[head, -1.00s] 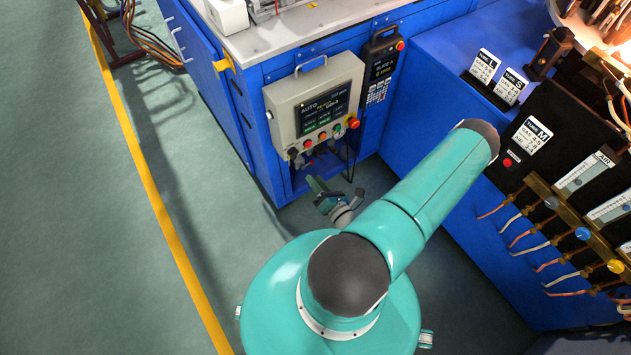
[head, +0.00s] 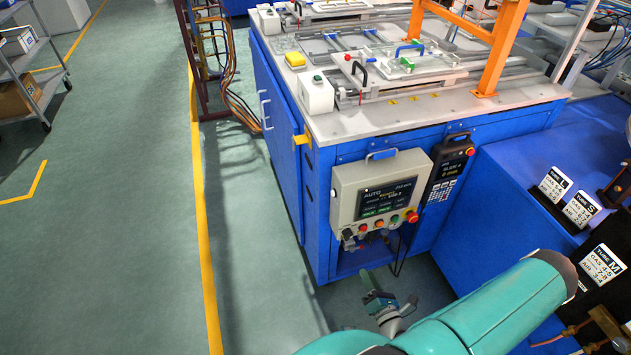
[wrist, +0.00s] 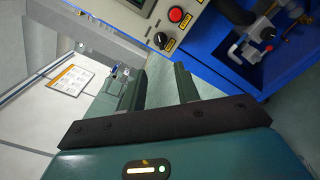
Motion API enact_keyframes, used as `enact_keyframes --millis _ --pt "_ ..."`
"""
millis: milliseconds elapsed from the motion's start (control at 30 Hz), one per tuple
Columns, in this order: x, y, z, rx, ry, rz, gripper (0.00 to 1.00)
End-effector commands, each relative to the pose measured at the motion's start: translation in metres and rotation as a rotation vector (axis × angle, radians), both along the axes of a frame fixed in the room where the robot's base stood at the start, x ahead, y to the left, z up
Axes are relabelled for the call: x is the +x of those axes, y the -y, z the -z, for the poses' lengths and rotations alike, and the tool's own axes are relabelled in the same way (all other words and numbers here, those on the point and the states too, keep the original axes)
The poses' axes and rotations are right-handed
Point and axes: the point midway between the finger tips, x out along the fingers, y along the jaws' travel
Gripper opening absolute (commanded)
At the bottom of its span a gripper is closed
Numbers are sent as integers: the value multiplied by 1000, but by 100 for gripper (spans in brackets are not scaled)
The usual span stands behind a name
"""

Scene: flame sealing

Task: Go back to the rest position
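My gripper (head: 370,283) shows in the head view beyond my teal arm, in front of the blue bench and below the control panel (head: 347,212). In the wrist view my gripper (wrist: 158,72) has its two teal fingers apart with a gap between them. Nothing shows between them. The panel's red button (wrist: 177,14) and black knob (wrist: 161,38) are just beyond the fingertips there. My arm hides part of the floor and the right-hand cabinet.
The blue bench (head: 285,125) carries a white worktop with a fixture and an orange frame (head: 497,50). A pendant (head: 449,165) hangs beside the panel. Tube cards L, S and M stand on the right-hand cabinet. Green floor (head: 120,230) is open at left, crossed by a yellow line.

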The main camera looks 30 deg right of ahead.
Motion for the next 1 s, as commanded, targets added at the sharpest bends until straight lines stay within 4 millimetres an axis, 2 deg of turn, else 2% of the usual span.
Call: enact_keyframes --millis 167,267,367,567,800,1000 --pt "1 0 -1 -4 1 -6 32" --pt "6 0 -10 -39 2 -52 32" --pt "16 -4 -29 -116 7 -161 32" --pt "41 -27 -82 -346 22 -484 32" --pt "60 -69 -142 -638 52 -873 32" --pt "65 -106 -185 -896 84 -1181 32"
